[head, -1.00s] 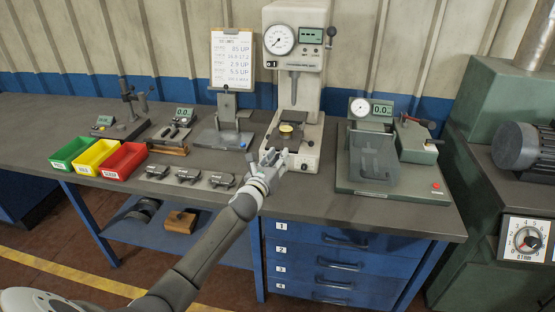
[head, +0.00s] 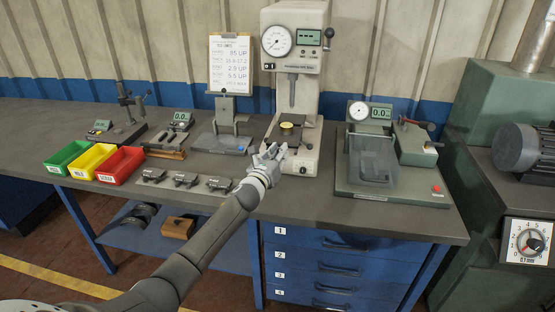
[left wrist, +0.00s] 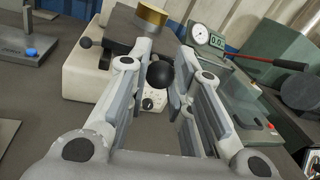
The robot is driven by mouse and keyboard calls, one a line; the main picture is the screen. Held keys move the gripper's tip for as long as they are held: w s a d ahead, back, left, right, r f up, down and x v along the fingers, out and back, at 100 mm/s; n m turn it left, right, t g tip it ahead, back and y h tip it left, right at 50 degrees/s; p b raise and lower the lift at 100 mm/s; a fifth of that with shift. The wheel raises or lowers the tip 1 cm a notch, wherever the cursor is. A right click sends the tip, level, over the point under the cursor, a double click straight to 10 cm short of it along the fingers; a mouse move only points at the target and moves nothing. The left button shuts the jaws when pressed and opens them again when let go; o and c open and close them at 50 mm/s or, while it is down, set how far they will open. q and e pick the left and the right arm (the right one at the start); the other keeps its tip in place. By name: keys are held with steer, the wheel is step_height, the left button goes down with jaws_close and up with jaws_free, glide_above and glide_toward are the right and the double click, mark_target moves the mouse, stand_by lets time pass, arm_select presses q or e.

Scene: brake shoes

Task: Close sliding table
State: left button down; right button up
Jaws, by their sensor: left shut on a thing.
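The sliding table is a dark plate (head: 290,138) on the pale base of the tall testing machine (head: 296,70), with a round brass-coloured piece (head: 287,127) on it. The plate (left wrist: 118,27) and brass piece (left wrist: 151,15) also show at the top of the left wrist view. My left gripper (head: 271,153) is at the machine's front left, just in front of the plate. In the left wrist view its fingers (left wrist: 164,66) are shut on a black ball knob (left wrist: 160,75). The knob's stem is hidden. My right gripper is out of view.
Several small metal brake parts (head: 185,180) lie left of my gripper. Green, yellow (head: 92,160) and red bins stand further left. A gauge device with a clear guard (head: 372,158) stands right of the machine. Blue drawers (head: 340,270) are below the bench.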

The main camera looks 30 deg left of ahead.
arm_select(q)
steer(key=c, duration=1.3)
jaws_free()
steer(key=shift+o, duration=0.2)
steer(key=shift+s, duration=0.1)
steer(key=s+d, duration=0.1)
steer(key=s, duration=1)
steer(key=shift+s+d, duration=0.2)
steer(key=shift+s, duration=0.2)
